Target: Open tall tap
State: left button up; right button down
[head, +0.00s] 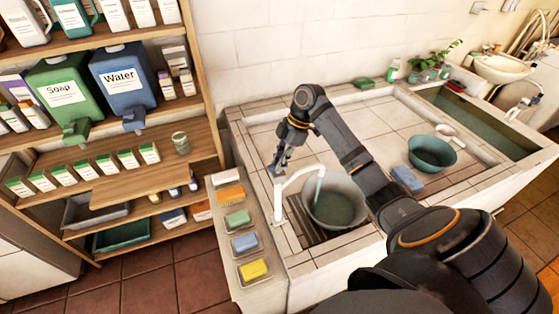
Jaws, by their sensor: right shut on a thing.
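The tall tap (283,190) is white. It rises at the left side of the basin and its spout bends right over a grey bucket (352,191). A pale bluish streak that looks like water drops from the spout's end into the bucket, which holds greenish liquid. My right arm reaches in from the lower right, over the basin. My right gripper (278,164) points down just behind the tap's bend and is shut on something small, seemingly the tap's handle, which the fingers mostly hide. My left gripper is out of view.
A green bowl (432,153) and a blue sponge (407,179) lie right of my arm on the tiled top. Coloured soaps, including a yellow one (254,270), line the left ledge. A wooden shelf (140,180) with soap and water containers stands left.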

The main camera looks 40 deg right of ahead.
jog(key=c, duration=1.3)
grip_release()
jog(key=shift+r, duration=0.1)
jog(key=v, duration=0.7)
jog(key=shift+r, duration=0.15)
jog(key=shift+d, duration=0.15)
